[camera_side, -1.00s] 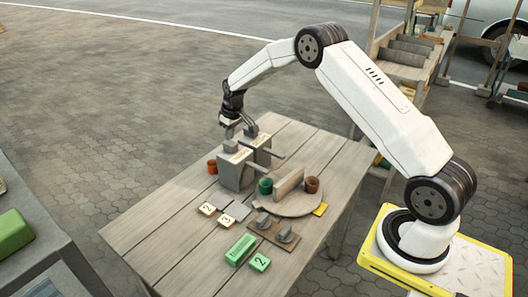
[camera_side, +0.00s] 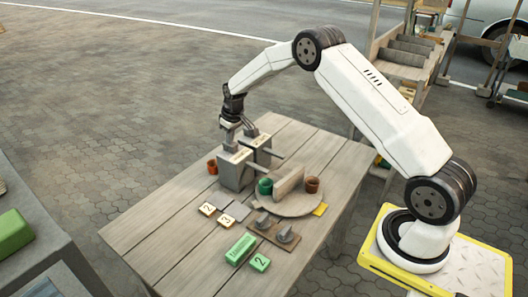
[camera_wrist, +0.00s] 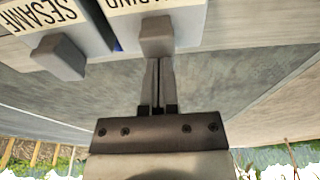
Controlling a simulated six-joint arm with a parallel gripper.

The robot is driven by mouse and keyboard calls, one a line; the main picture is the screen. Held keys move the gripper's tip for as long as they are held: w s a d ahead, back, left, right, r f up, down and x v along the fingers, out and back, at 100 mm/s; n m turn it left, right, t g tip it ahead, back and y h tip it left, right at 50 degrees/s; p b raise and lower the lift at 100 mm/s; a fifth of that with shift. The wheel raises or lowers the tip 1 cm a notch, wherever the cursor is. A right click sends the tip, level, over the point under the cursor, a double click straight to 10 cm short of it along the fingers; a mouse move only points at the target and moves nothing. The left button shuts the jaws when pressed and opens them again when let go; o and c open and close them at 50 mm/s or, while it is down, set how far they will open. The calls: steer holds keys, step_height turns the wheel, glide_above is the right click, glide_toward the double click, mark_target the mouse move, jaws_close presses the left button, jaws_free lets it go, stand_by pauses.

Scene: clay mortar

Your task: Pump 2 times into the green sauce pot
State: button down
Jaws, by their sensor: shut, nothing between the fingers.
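Two grey box-shaped dispensers stand on the table, a front one (camera_side: 235,173) and a back one (camera_side: 259,152), each with a spout to the right. In the wrist view one label (camera_wrist: 48,16) reads SESAME upside down; the other label (camera_wrist: 124,4) is partly cut off. My gripper (camera_side: 230,143) is over the dispensers; in the wrist view my gripper (camera_wrist: 158,60) is shut and empty, its tips at a grey pump knob (camera_wrist: 157,37). I cannot tell whether they touch it. The green sauce pot (camera_side: 265,187) sits on the round board (camera_side: 302,208), near the front spout.
A brown pot (camera_side: 312,185) stands behind an upright divider (camera_side: 289,181) on the board. An orange pot (camera_side: 212,167) is left of the dispensers. Number tiles (camera_side: 226,220), a green block (camera_side: 241,249) and a board with two grey knobs (camera_side: 285,234) lie in front.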

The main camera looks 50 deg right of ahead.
steer(key=shift+f, duration=0.9)
steer(key=shift+r, duration=0.25)
stand_by(0.4)
steer(key=shift+r, duration=1.6)
steer(key=shift+f, duration=1.65)
stand_by(1.3)
steer(key=shift+r, duration=1.65)
steer(key=shift+r, duration=0.15)
